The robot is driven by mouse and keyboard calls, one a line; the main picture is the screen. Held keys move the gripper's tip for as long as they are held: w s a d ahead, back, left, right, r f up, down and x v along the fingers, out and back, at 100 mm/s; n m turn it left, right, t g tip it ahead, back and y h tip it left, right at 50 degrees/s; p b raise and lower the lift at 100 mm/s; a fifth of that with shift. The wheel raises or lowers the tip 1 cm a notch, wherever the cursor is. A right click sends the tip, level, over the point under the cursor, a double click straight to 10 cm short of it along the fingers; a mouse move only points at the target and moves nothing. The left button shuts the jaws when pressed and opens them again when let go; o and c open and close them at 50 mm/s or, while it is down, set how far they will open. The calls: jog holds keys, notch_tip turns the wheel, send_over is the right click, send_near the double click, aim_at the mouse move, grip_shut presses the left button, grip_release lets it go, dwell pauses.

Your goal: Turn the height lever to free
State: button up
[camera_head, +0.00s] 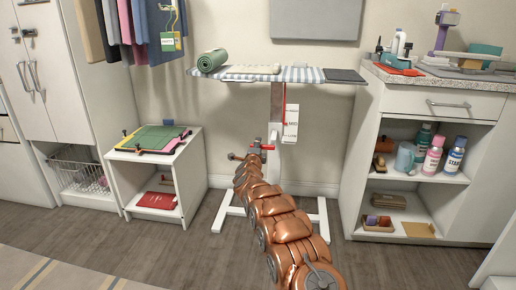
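My copper arm reaches from the bottom of the picture to this stand. My gripper (246,155) is dark, small and level with the lever, right beside it on the left. I cannot tell whether it touches the lever, or whether its fingers are open or shut. A white tag (291,124) with a red edge hangs on the stand's right side; its writing is too small to read, and no "free" mark can be made out.
The striped board (310,75) hangs over the lever and carries a rolled green towel (211,60). A low white shelf unit (192,179) stands at left, a white cabinet (396,104) at right. The stand's white feet (322,220) spread on the wood floor.

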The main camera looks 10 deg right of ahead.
grip_shut()
dwell(0.3)
